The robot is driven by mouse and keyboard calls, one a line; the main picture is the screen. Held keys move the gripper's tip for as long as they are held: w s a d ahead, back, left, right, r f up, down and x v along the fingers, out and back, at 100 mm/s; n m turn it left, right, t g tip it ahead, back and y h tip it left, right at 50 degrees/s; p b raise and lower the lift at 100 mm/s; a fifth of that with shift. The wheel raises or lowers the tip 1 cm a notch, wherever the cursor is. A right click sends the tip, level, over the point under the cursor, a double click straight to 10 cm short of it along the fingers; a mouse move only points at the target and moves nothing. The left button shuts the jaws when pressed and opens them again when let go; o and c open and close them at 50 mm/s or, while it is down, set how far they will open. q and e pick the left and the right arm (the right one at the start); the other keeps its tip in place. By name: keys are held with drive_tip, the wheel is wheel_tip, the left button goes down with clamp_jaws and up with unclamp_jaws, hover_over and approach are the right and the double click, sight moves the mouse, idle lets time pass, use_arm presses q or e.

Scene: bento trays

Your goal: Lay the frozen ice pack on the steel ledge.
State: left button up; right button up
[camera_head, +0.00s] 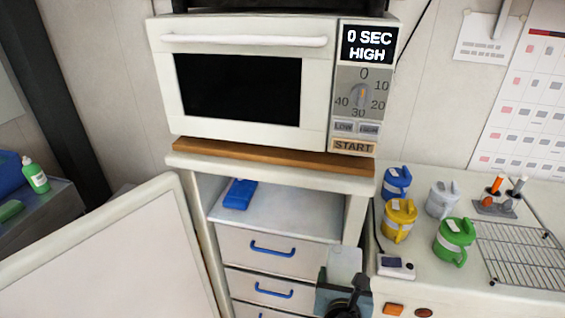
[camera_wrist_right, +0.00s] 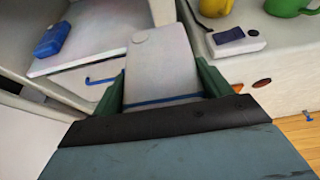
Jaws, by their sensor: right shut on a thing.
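My right gripper (camera_head: 344,285) is shut on a pale grey-white flat pack (camera_head: 344,262), which looks like the frozen ice pack. In the right wrist view the pack (camera_wrist_right: 160,58) stands between the two green fingers of the gripper (camera_wrist_right: 163,85), with a round cap mark near its far end and a blue line across it. The steel ledge (camera_head: 290,217) is the grey shelf in the open bay under the microwave. The held pack is in front of the ledge's right side, apart from it. A blue pack (camera_head: 238,194) lies on the ledge's left part. My left gripper is out of view.
The microwave (camera_head: 245,85) stands on a wooden board above the bay. Drawers with blue handles (camera_head: 272,249) are below. A large white panel (camera_head: 110,255) stands at left. Several mugs and a wire rack (camera_head: 520,255) are on the right counter. The ledge's middle and right are clear.

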drive_tip(key=s+d+r+n+y+b, duration=0.2)
drive_tip(key=d+r+y+b, duration=0.1)
drive_tip(key=d+r+b, duration=0.3)
wheel_tip(320, 180, up, 3)
drive_tip(key=shift+s+d+f+n+t, duration=0.2)
drive_tip(key=shift+s+n+t, duration=0.1)
drive_tip(key=shift+n, duration=0.1)
